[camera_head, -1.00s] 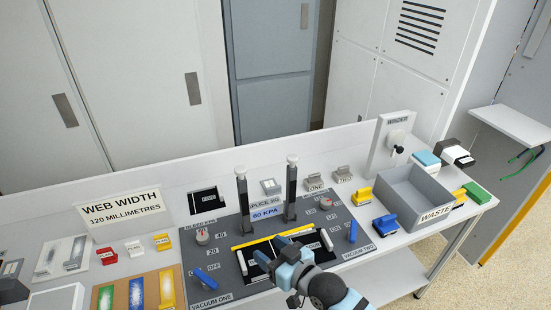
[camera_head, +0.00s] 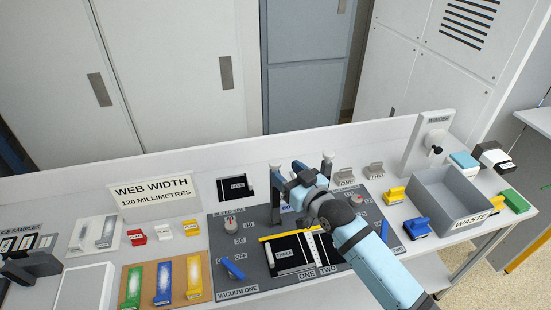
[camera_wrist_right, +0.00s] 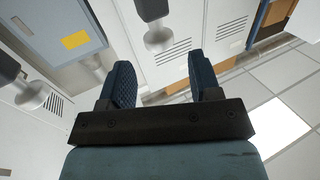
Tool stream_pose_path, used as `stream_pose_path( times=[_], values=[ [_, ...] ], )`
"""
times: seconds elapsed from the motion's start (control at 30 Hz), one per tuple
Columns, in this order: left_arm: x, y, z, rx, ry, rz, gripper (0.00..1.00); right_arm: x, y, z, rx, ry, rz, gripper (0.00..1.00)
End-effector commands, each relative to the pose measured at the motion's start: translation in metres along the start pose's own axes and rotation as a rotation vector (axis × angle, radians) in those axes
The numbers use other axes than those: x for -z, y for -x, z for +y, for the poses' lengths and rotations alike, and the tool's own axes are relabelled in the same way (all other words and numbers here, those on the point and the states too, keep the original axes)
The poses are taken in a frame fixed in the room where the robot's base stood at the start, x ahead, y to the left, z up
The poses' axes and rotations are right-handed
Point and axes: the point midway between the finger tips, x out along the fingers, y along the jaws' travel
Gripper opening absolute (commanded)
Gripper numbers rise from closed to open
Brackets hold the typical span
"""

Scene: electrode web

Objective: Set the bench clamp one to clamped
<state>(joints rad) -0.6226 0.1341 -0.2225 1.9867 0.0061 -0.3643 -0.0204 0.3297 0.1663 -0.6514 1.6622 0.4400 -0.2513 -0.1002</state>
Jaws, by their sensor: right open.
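The splice jig is a dark grey panel (camera_head: 225,258) on the bench. Two upright dark posts with pale round knobs, which look like the clamp levers, stand at its back: a left post (camera_head: 275,200) and a right post (camera_head: 327,164). I cannot tell for certain which is bench clamp one. My right gripper (camera_head: 289,187) is open and empty at post height, close to the left post, and its arm hides part of the right post. In the right wrist view the open fingers (camera_wrist_right: 161,63) have one knob (camera_wrist_right: 158,38) beyond their gap and another knob (camera_wrist_right: 32,95) to the left.
Blue vacuum levers (camera_head: 233,268) lie on the jig, near a black bed (camera_head: 290,260). A grey waste bin (camera_head: 437,204) and a winder (camera_head: 430,140) are at the right.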

Motion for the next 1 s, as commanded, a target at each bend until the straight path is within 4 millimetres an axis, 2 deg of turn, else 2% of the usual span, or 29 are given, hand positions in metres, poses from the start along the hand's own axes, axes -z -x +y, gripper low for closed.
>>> stream_pose_path(
  times=[0.1,0.3,0.7,0.77,0.97,1.0],
  values=[
    [0.005,0.003,-0.002,0.004,-0.001,0.001,0.0,0.002,-0.024,0.0,0.0,-0.002,0.001,0.57],
    [0.008,0.005,-0.002,0.005,0.0,0.002,0.0,0.001,-0.049,0.0,0.0,-0.001,0.0,0.57],
    [0.008,0.005,-0.002,0.005,0.001,0.002,0.0,0.0,-0.056,0.0,0.0,-0.001,0.0,0.57],
    [0.008,0.005,-0.002,0.005,0.001,0.002,0.0,0.0,-0.056,0.0,0.0,-0.001,0.0,0.46],
    [0.008,0.005,-0.002,0.005,0.001,0.002,0.0,0.0,-0.056,0.0,0.0,-0.001,0.0,0.0],
    [0.008,0.005,-0.002,0.005,0.001,0.002,0.0,0.0,-0.056,0.0,0.0,-0.001,0.0,0.0]
  ],
)
